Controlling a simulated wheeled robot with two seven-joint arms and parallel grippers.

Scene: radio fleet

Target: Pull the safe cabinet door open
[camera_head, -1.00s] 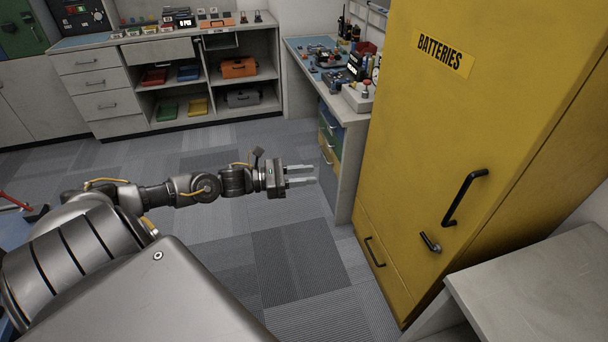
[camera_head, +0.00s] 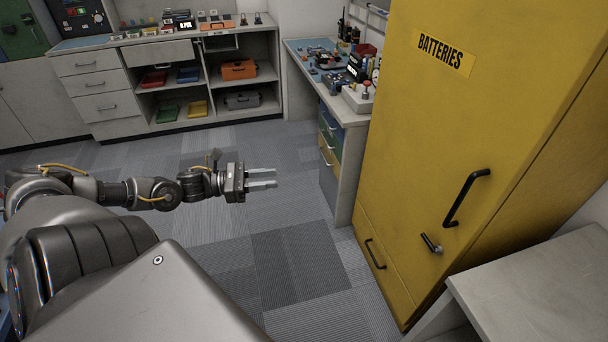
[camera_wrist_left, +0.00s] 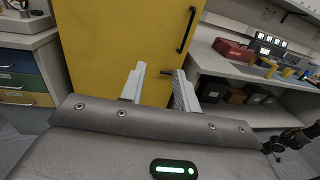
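The yellow cabinet (camera_head: 420,130), labelled BATTERIES, stands on the right with its door closed. Its door has a long black bar handle (camera_head: 466,197), which also shows in the left wrist view (camera_wrist_left: 187,30). A small dark lever (camera_head: 431,243) sits below the bar handle; it also shows in the left wrist view (camera_wrist_left: 174,73). My left gripper (camera_head: 262,178) is open and empty, in free air well left of the cabinet. In the left wrist view its fingers (camera_wrist_left: 159,90) are apart and point at the yellow front. My right gripper cannot be made out.
A lower handle (camera_head: 374,253) is on the cabinet's bottom panel. A grey counter (camera_head: 540,285) stands close at the cabinet's right. A workbench (camera_head: 350,118) with drawers stands behind, left of the cabinet. The carpet (camera_head: 290,255) before the cabinet is clear.

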